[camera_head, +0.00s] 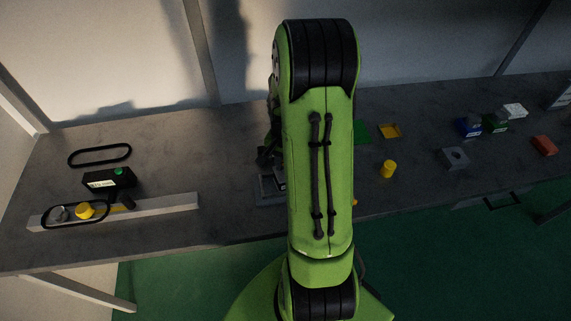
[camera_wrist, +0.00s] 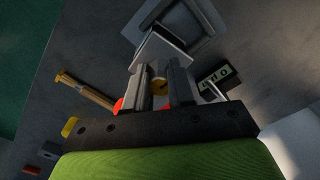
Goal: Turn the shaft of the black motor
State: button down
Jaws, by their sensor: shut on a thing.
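In the wrist view my gripper (camera_wrist: 160,80) reaches down with its two grey fingers close together. The motor's body is not clearly visible; the fingers and palm hide much of this spot. A pale block (camera_wrist: 158,50) lies just beyond the fingertips. In the head view my arm hides the gripper and most of the work spot.
A dark block with a white label (camera_wrist: 218,80) is close beside the fingers. A wooden-handled tool (camera_wrist: 86,90) lies on the other side. In the head view a black box with a green button (camera_head: 110,178) stands left, near a grey rail (camera_head: 165,203). A yellow cylinder (camera_head: 388,169) stands right.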

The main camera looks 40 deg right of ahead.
jog(key=shift+n+b, duration=0.3)
jog(key=shift+n, duration=0.9)
jog(key=c, duration=1)
grip_release()
jog(key=shift+o, duration=0.2)
